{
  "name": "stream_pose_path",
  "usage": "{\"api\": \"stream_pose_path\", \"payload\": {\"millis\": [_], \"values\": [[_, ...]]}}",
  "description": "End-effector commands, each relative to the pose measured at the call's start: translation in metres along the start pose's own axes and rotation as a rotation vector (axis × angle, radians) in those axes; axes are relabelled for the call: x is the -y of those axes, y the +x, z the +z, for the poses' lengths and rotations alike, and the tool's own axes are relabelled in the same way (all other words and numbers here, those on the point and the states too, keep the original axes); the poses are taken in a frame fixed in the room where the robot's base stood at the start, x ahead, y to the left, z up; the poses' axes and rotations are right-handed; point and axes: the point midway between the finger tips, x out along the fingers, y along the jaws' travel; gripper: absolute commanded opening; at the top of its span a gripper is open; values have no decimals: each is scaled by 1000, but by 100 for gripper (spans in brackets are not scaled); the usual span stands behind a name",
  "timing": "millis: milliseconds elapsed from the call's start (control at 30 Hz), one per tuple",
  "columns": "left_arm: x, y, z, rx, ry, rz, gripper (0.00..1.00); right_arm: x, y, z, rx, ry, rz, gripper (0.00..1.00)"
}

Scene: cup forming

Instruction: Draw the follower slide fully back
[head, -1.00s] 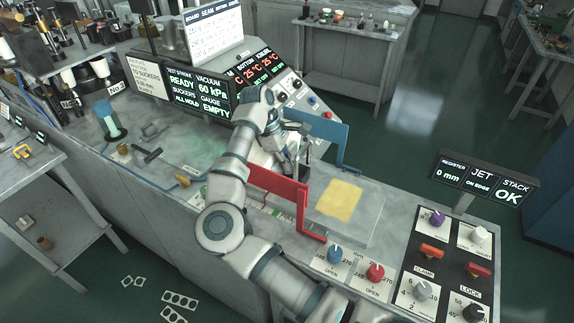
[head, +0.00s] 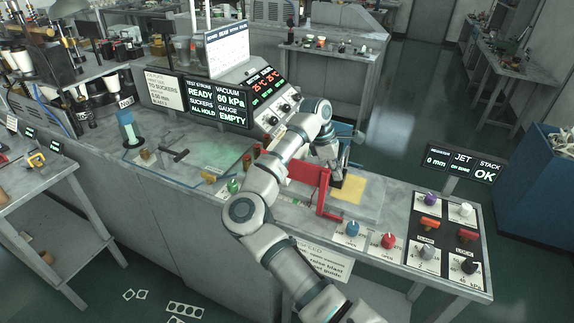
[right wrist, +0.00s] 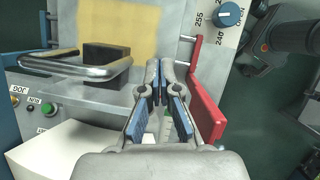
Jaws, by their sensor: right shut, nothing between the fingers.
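In the right wrist view a bent metal bar handle (right wrist: 75,70) lies beside a black block (right wrist: 106,58) in front of a yellow sheet (right wrist: 118,22). These look like parts of the follower slide; I cannot tell how far it is drawn. My right gripper (right wrist: 160,75) is shut and empty, to the right of the bar's end and left of the red guide (right wrist: 207,105). In the head view my right gripper (head: 338,172) is beside the red guide (head: 308,174), near the yellow sheet (head: 351,190); my arm partly hides this area. My left gripper is not in view.
A blue knob (head: 352,229) and a red knob (head: 388,241) stand on the bench's front right, next to a panel of knobs and levers (head: 443,229). A blue guide (head: 343,131) stands behind my gripper. Display screens (head: 218,103) stand at the back.

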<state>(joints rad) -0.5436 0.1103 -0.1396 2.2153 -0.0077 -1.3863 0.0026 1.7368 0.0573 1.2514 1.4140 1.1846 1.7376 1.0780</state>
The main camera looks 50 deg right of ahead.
Motion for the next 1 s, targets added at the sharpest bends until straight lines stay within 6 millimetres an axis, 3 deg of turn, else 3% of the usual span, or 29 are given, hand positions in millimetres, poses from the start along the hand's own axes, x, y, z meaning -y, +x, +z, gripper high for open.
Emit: {"api": "stream_pose_path", "payload": {"millis": [167,500,733,1000], "values": [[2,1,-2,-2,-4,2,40,-10,15,14,-3,3,-10,0],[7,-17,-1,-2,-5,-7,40,11,44,94,1,9,-4,0],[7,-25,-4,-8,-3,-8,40,16,53,119,2,4,-1,0],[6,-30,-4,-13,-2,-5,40,18,54,127,3,2,1,0]]}}
